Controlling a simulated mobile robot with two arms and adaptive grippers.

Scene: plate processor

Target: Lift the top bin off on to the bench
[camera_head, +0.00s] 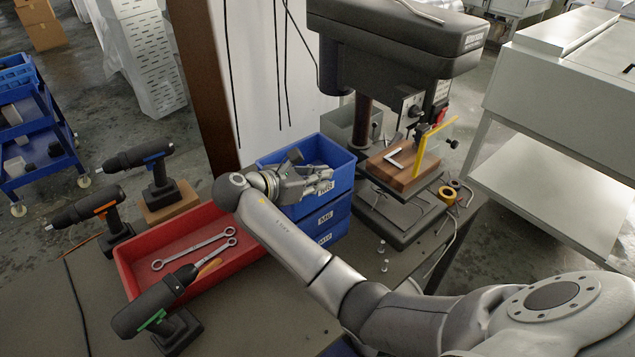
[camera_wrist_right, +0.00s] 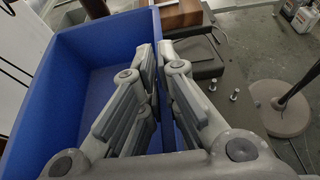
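A stack of blue bins stands on the bench between the red tray and the drill press. The top bin (camera_head: 344,178) rests on the labelled bins (camera_head: 333,218) below it. My right gripper (camera_head: 325,182) is at the top bin's near, labelled wall. In the right wrist view the bin (camera_wrist_right: 38,95) looks mostly empty in the part that shows. The right gripper's fingers (camera_wrist_right: 158,60) stand on either side of one bin wall, close together, and look shut on it. The fingers hide part of the wall. My left gripper is not in view. The grey bench (camera_head: 270,315) has bare space in front.
A red tray (camera_head: 125,270) with wrenches lies left of the bins. Several cordless drills (camera_head: 150,305) stand around it. A drill press (camera_head: 400,45) with a wood block (camera_head: 400,168) is right behind the bins. Small bolts (camera_head: 383,252) stand on the bench.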

